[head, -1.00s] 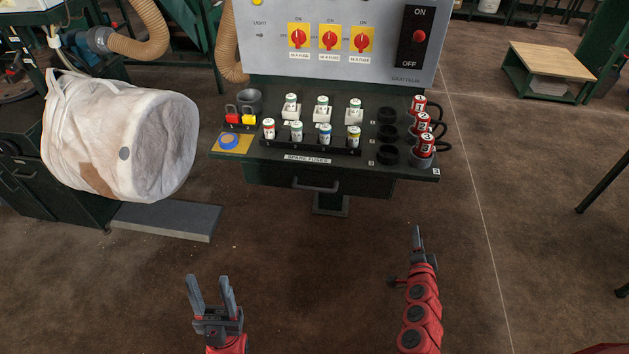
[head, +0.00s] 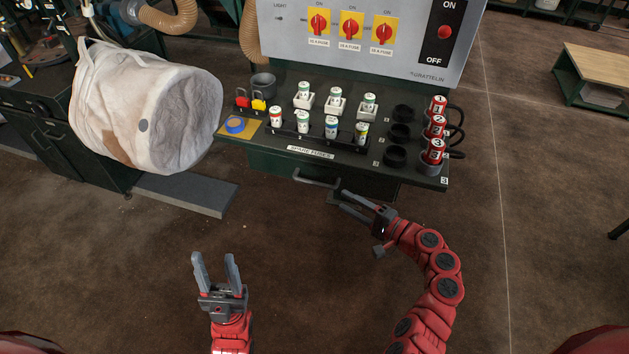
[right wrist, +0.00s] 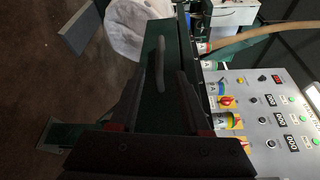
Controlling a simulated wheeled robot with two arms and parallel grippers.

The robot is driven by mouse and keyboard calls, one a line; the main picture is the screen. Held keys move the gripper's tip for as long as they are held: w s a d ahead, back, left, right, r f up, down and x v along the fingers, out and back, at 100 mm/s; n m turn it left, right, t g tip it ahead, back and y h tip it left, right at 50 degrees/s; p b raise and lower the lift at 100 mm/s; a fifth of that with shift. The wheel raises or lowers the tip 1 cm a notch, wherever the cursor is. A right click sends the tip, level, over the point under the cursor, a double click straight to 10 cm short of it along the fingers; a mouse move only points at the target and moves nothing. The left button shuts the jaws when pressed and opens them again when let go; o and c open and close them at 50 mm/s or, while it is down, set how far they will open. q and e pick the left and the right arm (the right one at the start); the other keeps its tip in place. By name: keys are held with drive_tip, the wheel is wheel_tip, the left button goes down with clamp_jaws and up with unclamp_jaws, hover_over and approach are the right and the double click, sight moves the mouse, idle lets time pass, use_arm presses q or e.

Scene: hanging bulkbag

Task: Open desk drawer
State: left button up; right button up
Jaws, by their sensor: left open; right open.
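The green desk drawer (head: 272,168) sits under the front edge of the dark desk top (head: 284,143) and looks closed. The drawer's right part is partly hidden by the gripper. My left gripper (head: 215,258) is open and empty, low over the floor, well away from the drawer.
Fuses in holders (head: 318,126), black cups (head: 395,156) and red cans (head: 435,150) stand on the desk. The grey switch panel (head: 420,65) rises behind. A white bulk bag (head: 130,110) hangs at the left. The floor before the desk is clear.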

sight(315, 182)
drive_tip(key=p+x, duration=0.1)
drive_tip(key=x, duration=1.1)
clamp_jaws()
idle(1.1)
